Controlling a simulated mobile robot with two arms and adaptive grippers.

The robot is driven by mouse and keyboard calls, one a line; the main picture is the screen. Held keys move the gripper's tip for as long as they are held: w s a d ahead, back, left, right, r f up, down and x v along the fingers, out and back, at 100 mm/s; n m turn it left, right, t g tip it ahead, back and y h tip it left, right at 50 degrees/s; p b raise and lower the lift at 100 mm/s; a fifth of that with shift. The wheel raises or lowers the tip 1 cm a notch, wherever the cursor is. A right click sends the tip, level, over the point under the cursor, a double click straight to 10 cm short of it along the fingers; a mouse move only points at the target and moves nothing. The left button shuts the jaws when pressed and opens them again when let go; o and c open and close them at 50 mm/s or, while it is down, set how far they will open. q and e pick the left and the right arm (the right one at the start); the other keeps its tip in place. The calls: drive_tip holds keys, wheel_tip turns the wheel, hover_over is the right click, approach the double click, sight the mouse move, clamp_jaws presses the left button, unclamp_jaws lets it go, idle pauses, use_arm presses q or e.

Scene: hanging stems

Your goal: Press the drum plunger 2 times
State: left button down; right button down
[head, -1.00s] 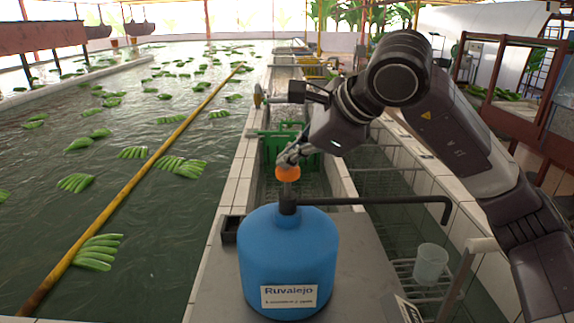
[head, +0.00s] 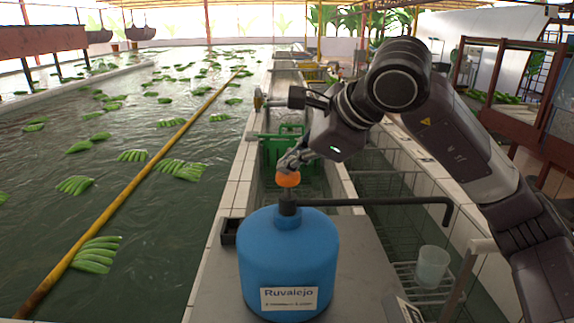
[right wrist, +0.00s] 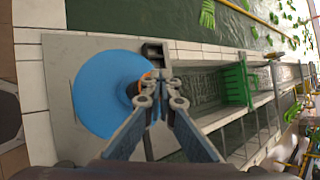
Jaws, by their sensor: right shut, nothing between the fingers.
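A blue drum (head: 288,255) labelled "Ruvalejo" stands on a grey slab in the front middle of the head view. Its orange plunger knob (head: 288,179) sits on a short dark stem above a black cap. My right gripper (head: 287,166) is shut and points down at the top of the knob, seemingly touching it. In the right wrist view the blue drum (right wrist: 108,92) lies left of the fingertips (right wrist: 157,78), which hide most of the orange knob (right wrist: 146,76). My left gripper is not in view.
A black spout pipe (head: 400,200) reaches right from the drum's cap. A white cup (head: 432,264) stands on a rack at the right. A green crate (head: 283,150) sits in the trough behind. A water tank with floating bananas (head: 75,185) fills the left.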

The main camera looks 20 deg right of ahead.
sight(290, 176)
drive_tip(key=shift+f+b, duration=0.45)
drive_tip(key=shift+f, duration=0.3)
drive_tip(key=shift+r, duration=0.1)
drive_tip(key=shift+d+r+p, duration=0.1)
drive_tip(key=shift+r+p, duration=0.85)
drive_tip(key=shift+r, duration=0.25)
drive_tip(key=shift+w, duration=0.1)
wheel_tip(290, 176, up, 6)
drive_tip(key=p, duration=0.4)
idle(0.4)
